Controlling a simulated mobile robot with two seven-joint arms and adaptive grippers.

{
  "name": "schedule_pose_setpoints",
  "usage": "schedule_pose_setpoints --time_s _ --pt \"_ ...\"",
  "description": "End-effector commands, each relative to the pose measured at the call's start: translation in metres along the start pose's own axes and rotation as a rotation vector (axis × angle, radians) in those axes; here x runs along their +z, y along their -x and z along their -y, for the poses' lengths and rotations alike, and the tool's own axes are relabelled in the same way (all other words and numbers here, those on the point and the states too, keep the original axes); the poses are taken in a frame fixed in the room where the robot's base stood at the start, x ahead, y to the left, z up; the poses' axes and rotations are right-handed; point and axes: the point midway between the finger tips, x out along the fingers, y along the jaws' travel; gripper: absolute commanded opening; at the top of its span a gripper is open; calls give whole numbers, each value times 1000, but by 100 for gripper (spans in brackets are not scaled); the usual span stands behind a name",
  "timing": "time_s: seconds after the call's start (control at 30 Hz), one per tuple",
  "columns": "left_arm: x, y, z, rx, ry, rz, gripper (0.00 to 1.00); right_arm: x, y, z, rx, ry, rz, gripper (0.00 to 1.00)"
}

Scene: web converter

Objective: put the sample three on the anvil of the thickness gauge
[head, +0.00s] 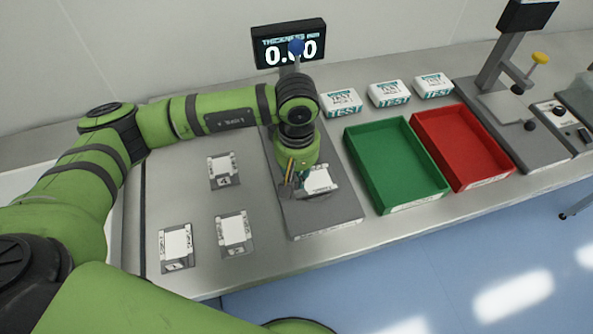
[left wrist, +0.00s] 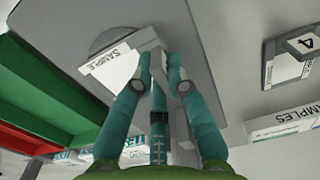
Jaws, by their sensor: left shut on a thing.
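The thickness gauge (head: 335,218) is a long grey base with a display (head: 262,32) reading 0.00. My left gripper (head: 295,182) is low over the base, shut on a white card, sample three (head: 318,181). In the left wrist view the left gripper (left wrist: 158,58) pinches the edge of sample three (left wrist: 112,72), which reads SAMPLE; its number is not readable. The round grey anvil (left wrist: 112,37) shows partly behind the card. I cannot tell whether the card touches it. My right gripper is not in view.
Other sample cards lie on dark holders at left: one marked 4 (head: 222,170) and two nearer the front edge (head: 177,244) (head: 234,230). A green tray (head: 397,205) and a red tray (head: 490,178) stand right of the gauge. White TEST packs (head: 388,93) stand behind.

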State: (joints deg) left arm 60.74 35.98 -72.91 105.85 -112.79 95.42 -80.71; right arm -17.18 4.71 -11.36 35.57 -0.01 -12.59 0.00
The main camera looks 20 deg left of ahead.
Motion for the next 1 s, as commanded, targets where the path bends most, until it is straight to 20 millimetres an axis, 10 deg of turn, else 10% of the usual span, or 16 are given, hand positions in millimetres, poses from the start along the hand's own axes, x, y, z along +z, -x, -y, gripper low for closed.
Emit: schedule_pose_setpoints --time_s 0.27,0.37,0.83,1.0 --pt "0 -4 0 1 0 0 0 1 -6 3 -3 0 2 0" --pt "0 -2 0 0 0 0 39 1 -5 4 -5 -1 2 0" --pt "-1 4 -1 3 0 -2 39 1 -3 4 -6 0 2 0" --pt "-2 35 -2 6 0 -6 39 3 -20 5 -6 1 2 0"
